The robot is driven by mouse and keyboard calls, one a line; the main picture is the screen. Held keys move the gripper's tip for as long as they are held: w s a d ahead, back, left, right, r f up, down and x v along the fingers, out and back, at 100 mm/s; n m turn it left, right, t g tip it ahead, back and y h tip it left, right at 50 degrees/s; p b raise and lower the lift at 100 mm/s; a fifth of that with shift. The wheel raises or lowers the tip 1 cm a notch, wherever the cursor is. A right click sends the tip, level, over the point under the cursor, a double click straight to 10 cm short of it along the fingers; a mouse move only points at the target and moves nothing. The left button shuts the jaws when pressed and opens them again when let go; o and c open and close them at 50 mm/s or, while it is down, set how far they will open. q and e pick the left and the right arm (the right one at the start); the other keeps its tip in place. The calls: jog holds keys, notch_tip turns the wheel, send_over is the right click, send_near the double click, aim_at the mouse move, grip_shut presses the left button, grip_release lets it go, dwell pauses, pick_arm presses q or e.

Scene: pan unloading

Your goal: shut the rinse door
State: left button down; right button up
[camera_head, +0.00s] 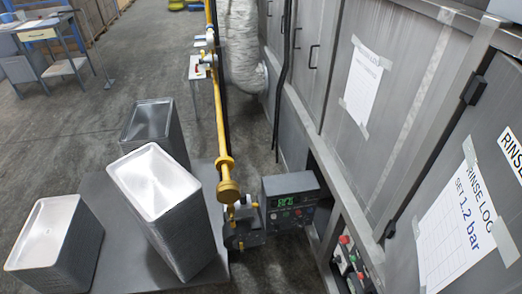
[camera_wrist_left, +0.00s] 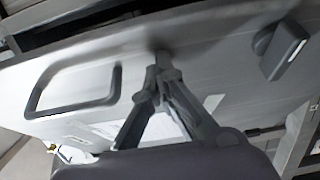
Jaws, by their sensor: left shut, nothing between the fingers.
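The rinse door (camera_head: 455,165) is a grey metal panel at the right edge of the head view. It carries a RINSE label (camera_head: 512,150) and a taped paper reading "RINSE LOG SET 1.2 bar" (camera_head: 455,235). Black hinge-like fittings (camera_head: 474,89) sit along its left seam. Its full extent is cut off, so I cannot tell how far open it is. In the left wrist view my left gripper (camera_wrist_left: 161,58) is shut and empty, its tips close to a grey panel (camera_wrist_left: 215,65) with a dark bar handle (camera_wrist_left: 75,90). I cannot tell whether they touch. My right gripper is not in view.
A taped paper hangs on the neighbouring grey panel (camera_head: 385,60). A control box (camera_head: 290,200) and yellow pipe (camera_head: 222,130) stand left of the machine. Stacked trays (camera_head: 155,180) stand on a grey platform (camera_head: 98,190). Open floor lies beyond. A dark block-like fitting (camera_wrist_left: 285,50) protrudes in the wrist view.

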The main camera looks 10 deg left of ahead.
pick_arm(q)
jog(key=d, duration=0.3)
jog(key=s+d, duration=0.1)
jog(key=d, duration=0.1)
jog(key=shift+d, duration=0.3)
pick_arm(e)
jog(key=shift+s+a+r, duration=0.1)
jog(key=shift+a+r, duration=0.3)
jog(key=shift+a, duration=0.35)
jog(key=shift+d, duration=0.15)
pick_arm(q)
jog(key=shift+w+a, duration=0.1)
